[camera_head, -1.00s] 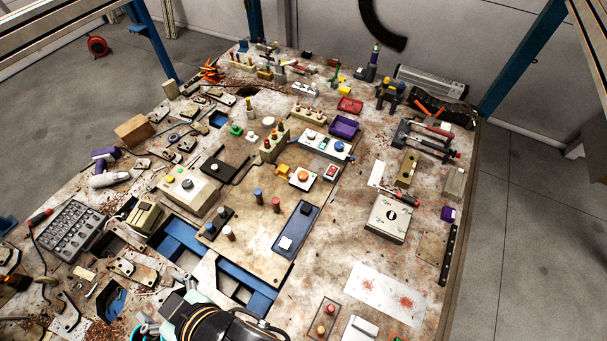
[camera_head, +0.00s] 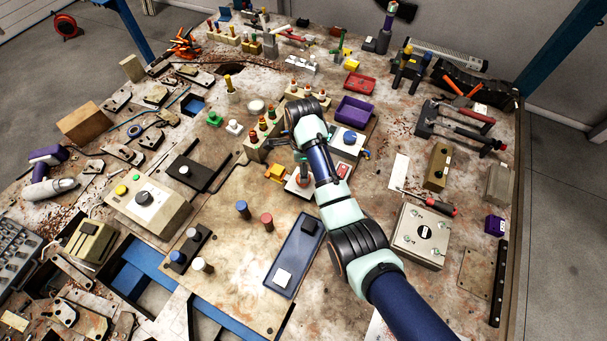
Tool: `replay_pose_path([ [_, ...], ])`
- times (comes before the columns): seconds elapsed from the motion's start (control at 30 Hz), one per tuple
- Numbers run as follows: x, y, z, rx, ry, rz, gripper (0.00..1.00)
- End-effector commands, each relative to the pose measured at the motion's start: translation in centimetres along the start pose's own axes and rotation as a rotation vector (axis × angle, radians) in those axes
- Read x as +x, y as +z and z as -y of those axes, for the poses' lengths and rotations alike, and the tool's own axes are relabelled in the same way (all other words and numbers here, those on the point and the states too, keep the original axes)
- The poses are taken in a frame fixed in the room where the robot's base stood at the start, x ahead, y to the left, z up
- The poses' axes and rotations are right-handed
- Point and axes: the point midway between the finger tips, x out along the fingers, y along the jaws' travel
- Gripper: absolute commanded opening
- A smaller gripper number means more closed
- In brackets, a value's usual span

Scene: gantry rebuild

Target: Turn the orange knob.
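The white box (camera_head: 292,187) that carries the orange knob stands near the middle of the table. The knob is almost wholly hidden behind my gripper, with only a small orange-red trace showing. My gripper (camera_head: 303,170) points down over this box from the bent end of my arm. It is at or just above the knob; I cannot tell whether it touches. Its fingers are small and dark here, so their opening cannot be made out.
A white box with a red button (camera_head: 345,169) stands just right of the gripper, partly behind my arm. A yellow-orange block (camera_head: 275,173) is close on the left. A blue knob (camera_head: 349,138) and a purple tray (camera_head: 356,109) lie behind. A blue tray (camera_head: 284,262) is in front.

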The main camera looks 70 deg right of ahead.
Motion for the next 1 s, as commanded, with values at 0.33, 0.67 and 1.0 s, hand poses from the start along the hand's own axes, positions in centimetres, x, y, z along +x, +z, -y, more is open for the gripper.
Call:
replay_pose_path([
  [0.33,5.5,0.0,-0.1,-0.003,0.001,0.0,0.74],
  [0.67,5.8,0.1,-0.1,-0.003,-0.001,0.0,0.66],
  [1.0,5.7,0.1,-0.1,-0.004,0.0,0.0,0.14],
])
